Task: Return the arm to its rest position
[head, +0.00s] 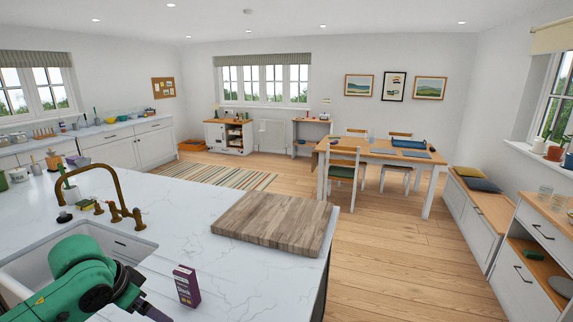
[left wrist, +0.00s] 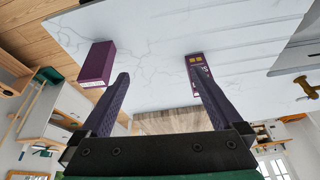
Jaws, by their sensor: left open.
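My left arm (head: 75,275) is green and comes in at the lower left of the head view, over the sink and the worktop edge. In the left wrist view my left gripper (left wrist: 157,84) is open, its two dark fingers apart with nothing held between them. A purple box (head: 186,286) with printed lettering stands upright on the marble worktop, just right of the arm in the head view. The left wrist view shows two purple boxes: a lettered one (left wrist: 196,66) by the right finger and a plain-sided one (left wrist: 97,64) beyond the left finger. My right gripper is not in view.
The white marble worktop (head: 150,200) holds a wooden chopping board (head: 275,222). A brass tap (head: 105,190) rises by the sink (head: 85,240). A dining table (head: 385,155) stands farther back. The wooden floor (head: 410,265) right of the worktop is clear.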

